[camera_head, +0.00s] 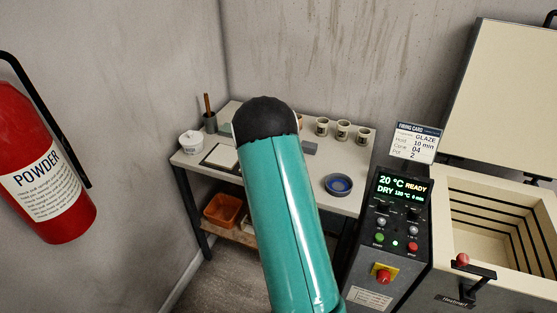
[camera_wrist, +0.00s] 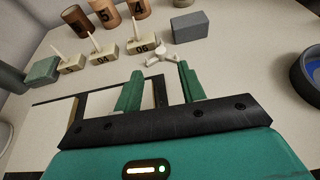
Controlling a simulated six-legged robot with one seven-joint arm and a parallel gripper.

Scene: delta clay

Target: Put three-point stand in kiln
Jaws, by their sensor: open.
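The three-point stand (camera_wrist: 158,56) is a small white piece with short arms, lying on the pale worktable in the wrist view. My gripper (camera_wrist: 158,72) is open, its two green fingers pointing towards the stand. The stand lies just beyond the fingertips, with its right arm close to the right fingertip; I cannot tell whether they touch. In the head view my teal arm hides the gripper and the stand. The kiln (camera_head: 450,225) is at the right of the head view, its lid (camera_head: 510,85) raised and its stepped chamber open.
The control box (camera_head: 397,220) stands between table and kiln, reading READY. A fire extinguisher (camera_head: 40,165) hangs at left.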

